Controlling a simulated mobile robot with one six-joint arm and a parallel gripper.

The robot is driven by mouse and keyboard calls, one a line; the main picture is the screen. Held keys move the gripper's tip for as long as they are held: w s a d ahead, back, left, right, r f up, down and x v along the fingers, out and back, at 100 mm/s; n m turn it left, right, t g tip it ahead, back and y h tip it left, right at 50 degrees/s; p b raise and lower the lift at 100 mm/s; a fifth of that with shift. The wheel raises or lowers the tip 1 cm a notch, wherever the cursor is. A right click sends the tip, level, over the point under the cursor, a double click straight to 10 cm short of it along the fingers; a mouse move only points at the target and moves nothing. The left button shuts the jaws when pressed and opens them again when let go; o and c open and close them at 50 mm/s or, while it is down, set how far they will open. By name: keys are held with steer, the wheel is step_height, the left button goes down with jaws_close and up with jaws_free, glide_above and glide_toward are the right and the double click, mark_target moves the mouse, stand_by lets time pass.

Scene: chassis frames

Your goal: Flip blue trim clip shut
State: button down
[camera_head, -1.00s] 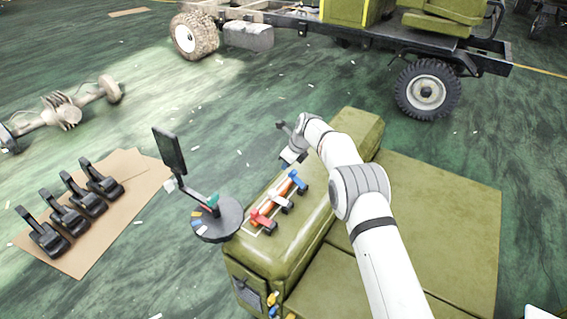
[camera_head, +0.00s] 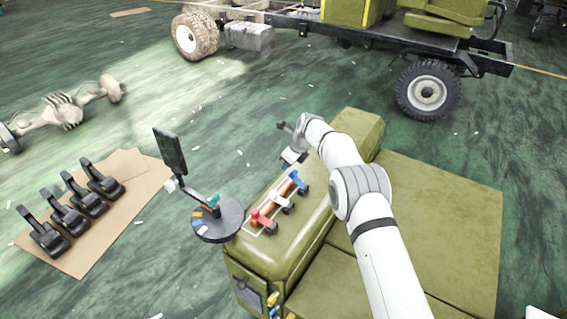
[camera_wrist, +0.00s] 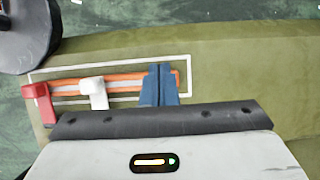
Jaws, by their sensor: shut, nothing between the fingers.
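The blue trim clip (camera_head: 300,183) is at the far end of a row on the green padded housing, over an orange strip.
A white clip (camera_head: 282,201) and a red clip (camera_head: 262,219) sit along the same orange strip (camera_wrist: 125,79), inside a white outline. A round dark stand (camera_head: 219,222) with an upright screen is at the left. Black pedals (camera_head: 68,212) lie on cardboard on the floor.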

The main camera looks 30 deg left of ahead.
steer(key=shift+r, duration=0.15)
steer(key=shift+r+p, duration=0.3)
steer(key=shift+r, duration=0.35)
steer(key=v, duration=0.2)
steer(key=p+v, duration=0.1)
steer(key=v, duration=0.1)
steer(key=shift+w+d+r+p, duration=0.1)
steer(key=shift+d+r+p, duration=0.1)
steer(key=shift+d+p, duration=0.15)
step_height(320, 180, up, 9)
steer(key=a+b, duration=0.1)
steer(key=a, duration=0.1)
steer(key=shift+a+b, duration=0.25)
steer(key=shift+b, duration=0.15)
